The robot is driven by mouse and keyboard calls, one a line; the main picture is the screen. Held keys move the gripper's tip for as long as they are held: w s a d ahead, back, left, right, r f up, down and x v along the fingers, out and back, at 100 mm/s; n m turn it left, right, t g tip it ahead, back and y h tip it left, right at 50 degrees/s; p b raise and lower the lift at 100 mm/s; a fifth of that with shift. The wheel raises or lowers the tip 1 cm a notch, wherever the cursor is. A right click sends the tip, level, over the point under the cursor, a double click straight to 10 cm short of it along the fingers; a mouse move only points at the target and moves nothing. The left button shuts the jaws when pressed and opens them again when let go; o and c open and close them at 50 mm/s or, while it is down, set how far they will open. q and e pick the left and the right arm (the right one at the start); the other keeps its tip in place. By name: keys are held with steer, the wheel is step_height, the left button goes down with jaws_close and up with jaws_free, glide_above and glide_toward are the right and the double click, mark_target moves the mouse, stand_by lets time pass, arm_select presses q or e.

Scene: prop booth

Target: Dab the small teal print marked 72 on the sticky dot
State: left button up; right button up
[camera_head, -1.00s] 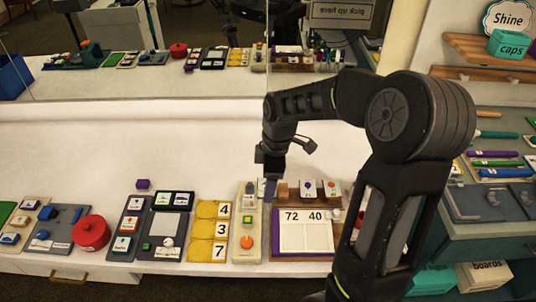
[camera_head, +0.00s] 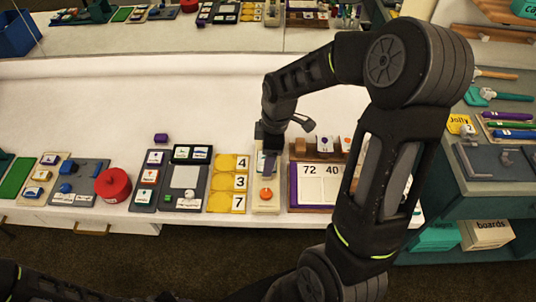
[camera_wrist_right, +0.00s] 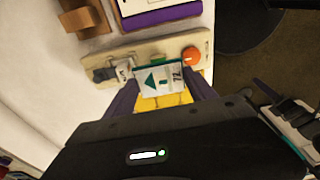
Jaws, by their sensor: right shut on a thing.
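My right gripper (camera_wrist_right: 163,95) is shut on the small print (camera_wrist_right: 162,78), a pale card with teal edges, a teal triangle and 72 on it. Both purple-grey fingers press its sides. The print is over the cream board (camera_wrist_right: 124,58); I cannot tell whether it touches it. An orange round piece (camera_wrist_right: 192,56), perhaps the sticky dot, sits on the board just beside the print, uncovered. In the head view my right gripper (camera_head: 266,165) is over the far half of that board (camera_head: 266,208), with the orange piece (camera_head: 266,193) nearer. My left gripper is out of view.
A purple-edged board (camera_head: 290,196) with 72 and 40 stands right of the cream board. A yellow number board (camera_head: 212,205) stands left. Farther left are dark boards and a red pot (camera_head: 113,186).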

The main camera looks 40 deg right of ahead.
steer(key=shift+f+b, duration=1.15)
steer(key=shift+f, duration=0.8)
steer(key=shift+s+f+b, duration=0.1)
steer(key=shift+f+b, duration=0.4)
steer(key=shift+f, duration=0.05)
stand_by(1.0)
steer(key=shift+r, duration=0.1)
steer(key=shift+r+p, duration=2.2)
steer(key=shift+r, duration=0.8)
